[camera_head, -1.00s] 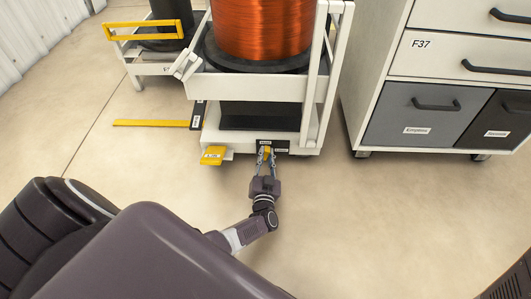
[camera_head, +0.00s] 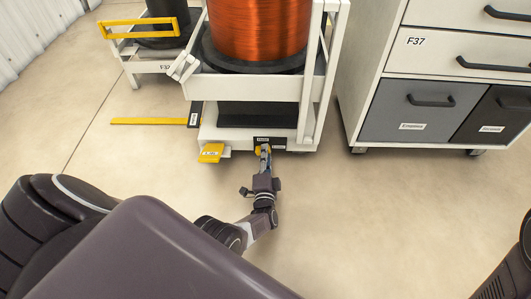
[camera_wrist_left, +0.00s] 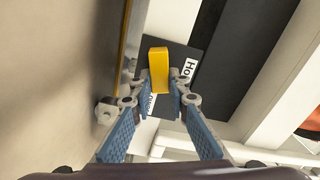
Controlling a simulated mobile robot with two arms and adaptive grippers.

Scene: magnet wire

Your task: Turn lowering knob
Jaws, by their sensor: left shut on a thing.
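The lowering knob (camera_wrist_left: 159,68) is a yellow bar on a black labelled plate at the low front of the white cart. In the head view the knob (camera_head: 262,148) is partly hidden by my left gripper (camera_head: 265,155). In the left wrist view my left gripper (camera_wrist_left: 160,88) has its two fingers on either side of the knob, shut on it. The black plate (camera_wrist_left: 182,62) behind it carries white labels, one starting "Ho". My right gripper does not show; only a dark arm part is at the lower right of the head view.
The white cart (camera_head: 213,133) bears a large copper wire spool (camera_head: 258,28). A yellow pedal (camera_head: 211,152) sticks out left of the knob. A drawer cabinet (camera_head: 400,70) stands at the right, another cart with a yellow handle (camera_head: 140,28) at the back left. The floor in front is clear.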

